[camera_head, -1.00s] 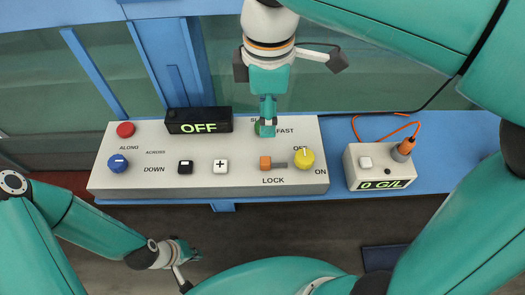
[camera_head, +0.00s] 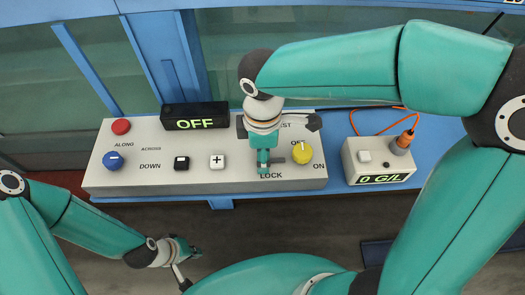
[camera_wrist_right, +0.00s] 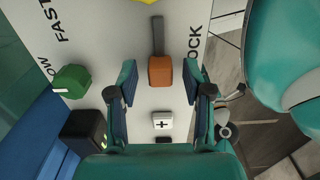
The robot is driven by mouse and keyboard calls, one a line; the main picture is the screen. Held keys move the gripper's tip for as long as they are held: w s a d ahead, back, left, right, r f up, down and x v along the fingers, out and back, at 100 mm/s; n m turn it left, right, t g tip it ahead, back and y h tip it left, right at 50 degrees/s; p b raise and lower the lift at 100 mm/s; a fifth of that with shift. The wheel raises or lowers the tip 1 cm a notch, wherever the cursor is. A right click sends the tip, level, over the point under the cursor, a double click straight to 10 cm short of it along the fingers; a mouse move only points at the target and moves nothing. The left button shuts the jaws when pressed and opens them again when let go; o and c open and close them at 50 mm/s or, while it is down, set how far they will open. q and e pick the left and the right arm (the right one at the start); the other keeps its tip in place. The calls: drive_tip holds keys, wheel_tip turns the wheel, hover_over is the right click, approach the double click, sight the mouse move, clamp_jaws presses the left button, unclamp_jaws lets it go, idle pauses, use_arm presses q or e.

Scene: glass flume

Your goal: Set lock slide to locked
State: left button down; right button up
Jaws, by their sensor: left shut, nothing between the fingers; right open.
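The lock slide's orange knob (camera_wrist_right: 160,70) sits at one end of its grey slot (camera_wrist_right: 158,36), beside the LOCK label, in the right wrist view. The slot runs from the knob toward the yellow dial. In the head view my right gripper (camera_head: 264,169) covers the knob; the slot's free part (camera_head: 280,160) shows to the right. My right gripper is open, and in the wrist view its fingers (camera_wrist_right: 160,82) stand either side of the knob with a gap on each side. My left gripper (camera_head: 184,252) is shut and empty, below the panel's front edge.
The panel (camera_head: 135,177) also carries a yellow dial (camera_head: 302,153), black (camera_head: 182,163) and white (camera_head: 217,162) buttons, and blue (camera_head: 113,160) and red (camera_head: 121,127) knobs. A green knob (camera_wrist_right: 70,80) is near the right gripper. The display (camera_head: 195,118) reads OFF. A 0 G/L meter (camera_head: 378,163) stands right.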

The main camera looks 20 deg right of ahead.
sight(273, 159)
clamp_jaws()
idle(0.3)
drive_tip(key=shift+s+d, duration=0.15)
drive_tip(key=shift+d, duration=0.45)
drive_tip(key=shift+s+d, duration=0.15)
drive_tip(key=shift+d, duration=0.45)
unclamp_jaws()
wheel_tip(273, 159, up, 12)
